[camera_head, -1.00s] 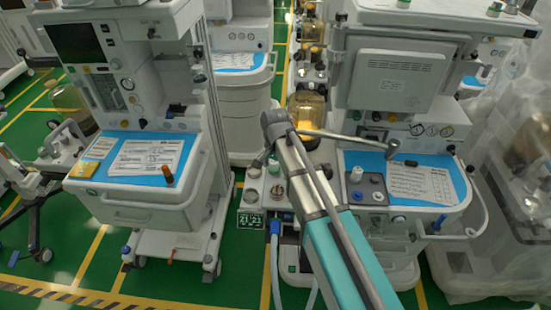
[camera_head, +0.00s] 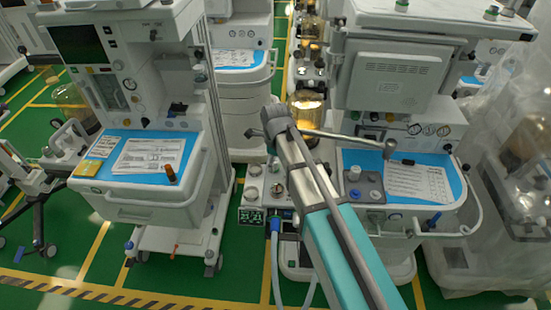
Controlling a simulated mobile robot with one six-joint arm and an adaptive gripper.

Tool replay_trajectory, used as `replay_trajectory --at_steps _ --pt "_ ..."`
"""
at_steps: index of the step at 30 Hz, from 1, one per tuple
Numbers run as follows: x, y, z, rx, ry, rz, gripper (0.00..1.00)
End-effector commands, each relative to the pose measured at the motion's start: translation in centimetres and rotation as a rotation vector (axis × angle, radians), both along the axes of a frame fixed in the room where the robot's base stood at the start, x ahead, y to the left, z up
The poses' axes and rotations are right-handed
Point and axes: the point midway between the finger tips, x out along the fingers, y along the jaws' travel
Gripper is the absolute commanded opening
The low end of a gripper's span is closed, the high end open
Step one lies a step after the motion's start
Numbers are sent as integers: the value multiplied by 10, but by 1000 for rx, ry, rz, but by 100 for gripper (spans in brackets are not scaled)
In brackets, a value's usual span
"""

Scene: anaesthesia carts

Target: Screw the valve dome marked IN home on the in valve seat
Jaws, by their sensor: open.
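My arm, teal and grey, reaches up from the lower right to a dark joint near the middle. My gripper is not visible; it seems hidden behind that arm end. Small round fittings (camera_head: 252,193) stand on the absorber block just left of my arm; they may include the valve seats, but I cannot tell which is the in seat. A grey holder (camera_head: 362,190) with several small round parts, one pale and standing taller, is on the right machine's blue worktop. No IN marking is readable, so I cannot pick out the dome.
A thin metal bar (camera_head: 345,138) sticks out rightward from behind my arm, over the right worktop (camera_head: 448,170). The left cart (camera_head: 150,205) carries papers and a brown bottle (camera_head: 171,174). A green display (camera_head: 250,216) sits below the fittings. Plastic-draped equipment (camera_head: 520,170) stands far right.

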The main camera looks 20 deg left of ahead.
Motion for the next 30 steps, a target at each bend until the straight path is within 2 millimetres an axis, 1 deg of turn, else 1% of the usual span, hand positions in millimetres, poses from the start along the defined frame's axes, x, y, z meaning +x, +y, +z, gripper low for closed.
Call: replay_trajectory --at_steps 3,7,20,26,30 --pt "0 0 3 2 -3 -80 100" --pt "0 0 3 3 -6 -120 100" --pt "0 0 2 3 -6 -125 100" --pt "0 0 -4 3 -6 -124 100" --pt "0 0 -12 3 -6 -124 100"
